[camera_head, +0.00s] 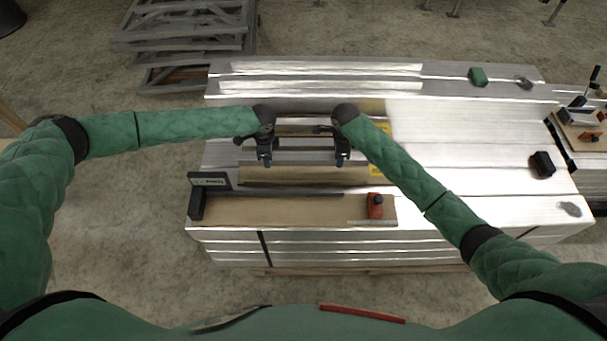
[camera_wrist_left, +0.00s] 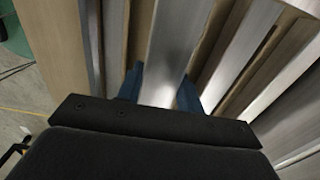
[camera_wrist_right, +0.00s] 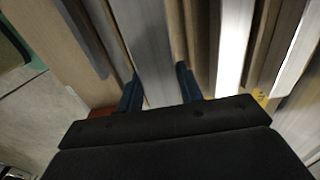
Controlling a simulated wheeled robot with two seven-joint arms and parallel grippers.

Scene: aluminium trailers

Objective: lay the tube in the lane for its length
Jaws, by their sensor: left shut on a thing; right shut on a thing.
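A long silver tube (camera_head: 305,157) lies crosswise in the head view, above a wooden rack (camera_head: 300,176) with parallel lanes. My left gripper (camera_head: 265,163) is shut on the tube towards its left part, and my right gripper (camera_head: 342,161) is shut on it towards its right part. In the left wrist view the tube (camera_wrist_left: 176,45) runs between the blue fingers. In the right wrist view the tube (camera_wrist_right: 145,45) also runs between them. Other bright metal lengths and wooden strips lie alongside. I cannot tell whether the tube touches the rack or which lane is under it.
A wooden board (camera_head: 290,210) in front carries a black square (camera_head: 197,200), a red tool (camera_head: 375,205) and a steel rule (camera_head: 372,222). The sheets' middle right is clear.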

